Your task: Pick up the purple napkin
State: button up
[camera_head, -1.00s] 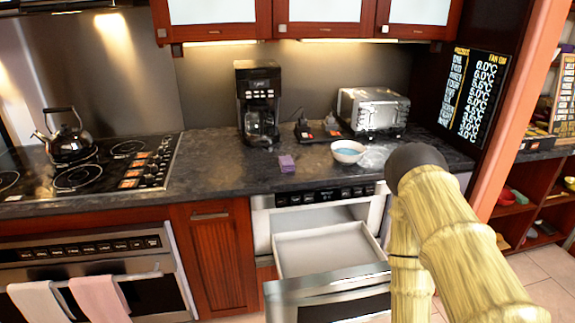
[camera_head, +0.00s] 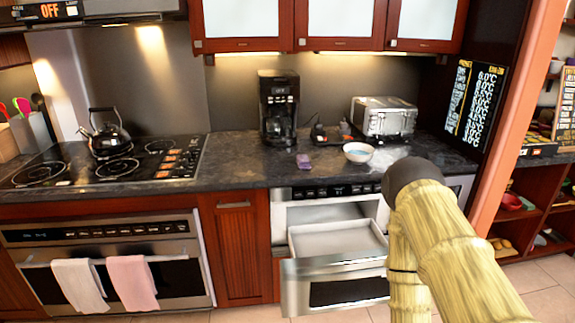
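The purple napkin (camera_head: 303,161) is a small bundle on the dark countertop (camera_head: 240,172), left of a white bowl (camera_head: 358,152) and in front of the coffee maker. It lies above and behind the open microwave drawer (camera_head: 335,241). The drawer is pulled out and looks empty. My arm shows at the right of the view, apart from the napkin. My gripper is not in view.
A coffee maker (camera_head: 279,108) and a toaster (camera_head: 384,117) stand at the back of the counter. A kettle (camera_head: 104,135) sits on the cooktop at left. The open drawer juts out below the counter edge. Floor shows in front.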

aim_at(303, 161)
jog(key=u, duration=1.1)
jog(key=i, duration=0.75)
jog(key=z, duration=0.2)
